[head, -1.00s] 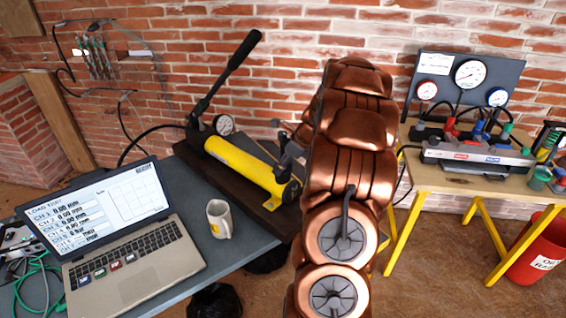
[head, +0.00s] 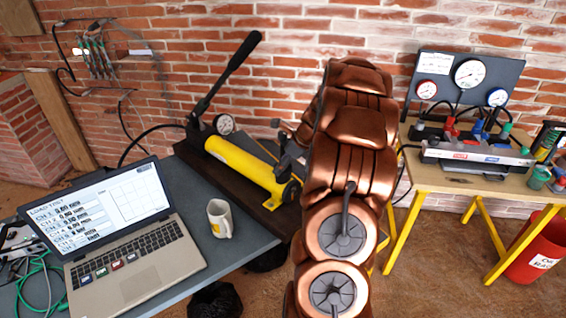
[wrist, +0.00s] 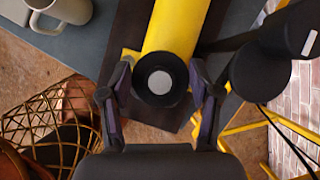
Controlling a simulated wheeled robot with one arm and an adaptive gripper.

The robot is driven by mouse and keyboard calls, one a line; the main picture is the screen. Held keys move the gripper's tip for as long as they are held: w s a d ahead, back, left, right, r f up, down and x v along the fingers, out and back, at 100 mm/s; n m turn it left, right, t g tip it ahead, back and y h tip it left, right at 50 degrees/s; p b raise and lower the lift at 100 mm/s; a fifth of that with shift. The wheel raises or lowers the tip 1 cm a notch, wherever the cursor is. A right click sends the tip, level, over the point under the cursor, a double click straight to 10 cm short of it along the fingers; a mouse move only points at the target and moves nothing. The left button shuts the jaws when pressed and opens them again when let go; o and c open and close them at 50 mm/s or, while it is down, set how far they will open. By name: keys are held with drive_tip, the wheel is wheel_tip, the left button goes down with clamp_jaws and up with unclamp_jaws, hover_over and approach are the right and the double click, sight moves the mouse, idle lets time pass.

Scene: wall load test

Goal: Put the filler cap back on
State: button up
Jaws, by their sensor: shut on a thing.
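The yellow hand pump (head: 243,164) lies on a dark board on the bench. Its near right end is beside my gripper (head: 288,160), which is partly hidden by my arm. In the wrist view the pump's yellow barrel (wrist: 178,28) points toward me. A black round filler cap (wrist: 160,82) with a grey centre sits in line with the barrel's end. My gripper (wrist: 162,92) is shut on this cap, one finger on each side. The cap hides the barrel's opening, so I cannot tell whether it is seated or just in front.
A mug (head: 219,218) and a laptop (head: 122,240) stand on the bench (head: 190,190) left of the pump. The black pump handle (head: 225,75) rises behind. A yellow-legged table (head: 480,185) with gauges is at right. A wire basket (wrist: 55,125) is below left in the wrist view.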

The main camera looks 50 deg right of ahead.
idle(0.3)
drive_tip(key=o, duration=1.1)
drive_tip(key=shift+o, duration=0.9)
drive_tip(key=shift+r, duration=0.1)
drive_tip(key=shift+r+p, duration=2.85)
drive_tip(key=shift+r, duration=0.55)
drive_tip(key=shift+c, duration=0.4)
